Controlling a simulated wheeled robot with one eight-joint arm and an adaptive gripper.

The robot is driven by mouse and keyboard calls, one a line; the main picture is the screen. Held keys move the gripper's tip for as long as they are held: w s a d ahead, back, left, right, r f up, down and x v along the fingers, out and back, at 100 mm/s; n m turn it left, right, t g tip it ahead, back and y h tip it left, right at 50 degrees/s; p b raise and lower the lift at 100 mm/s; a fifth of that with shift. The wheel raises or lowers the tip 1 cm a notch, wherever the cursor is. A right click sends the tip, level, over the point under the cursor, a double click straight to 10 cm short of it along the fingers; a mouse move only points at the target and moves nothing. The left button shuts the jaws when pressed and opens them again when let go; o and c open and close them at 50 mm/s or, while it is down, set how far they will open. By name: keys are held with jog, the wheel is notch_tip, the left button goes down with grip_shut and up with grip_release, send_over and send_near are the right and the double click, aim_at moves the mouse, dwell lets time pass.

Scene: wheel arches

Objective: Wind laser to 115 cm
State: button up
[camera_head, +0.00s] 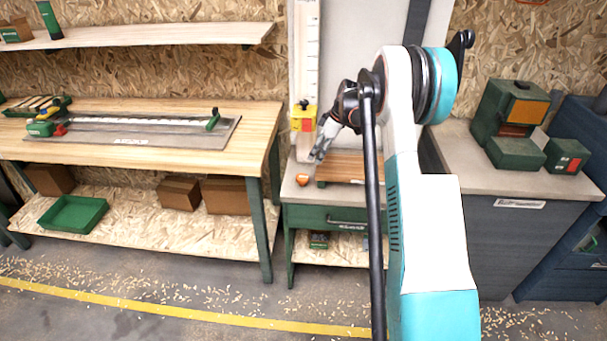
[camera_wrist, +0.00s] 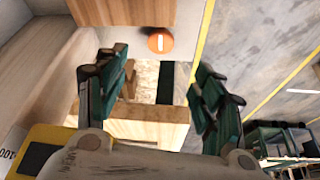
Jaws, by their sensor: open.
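A tall pale vertical scale (camera_head: 305,50) stands at the back of the middle bench. A yellow carriage with a red part (camera_head: 303,118), likely the laser, sits low on it. In the wrist view a yellow block with a dark window (camera_wrist: 40,145) shows at lower left, beside a number that looks like 100. A round orange knob (camera_head: 302,179) is at the scale's foot; in the wrist view the orange knob (camera_wrist: 160,40) bears a white mark. My gripper (camera_head: 318,157) is open and empty, above the knob and right of the scale; its fingers (camera_wrist: 160,62) are apart, not touching the knob. The laser's exact reading is unreadable.
A wooden block (camera_head: 345,165) lies on the bench right of the knob. A left workbench (camera_head: 255,120) carries a long green-ended tool. Green boxes (camera_head: 515,152) stand on the right counter. The floor in front has wood chips and a yellow line (camera_head: 170,313).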

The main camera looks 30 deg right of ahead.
aim_at(303, 177)
jog(key=b+x, duration=0.1)
jog(key=x, duration=0.3)
jog(key=b+x, duration=0.2)
jog(key=x, duration=0.3)
jog(key=b+x, duration=0.1)
jog(key=x, duration=0.4)
jog(key=shift+w+a+r, duration=0.1)
jog(key=shift+a+r, duration=0.05)
jog(key=shift+a, duration=0.1)
jog(key=c, duration=1)
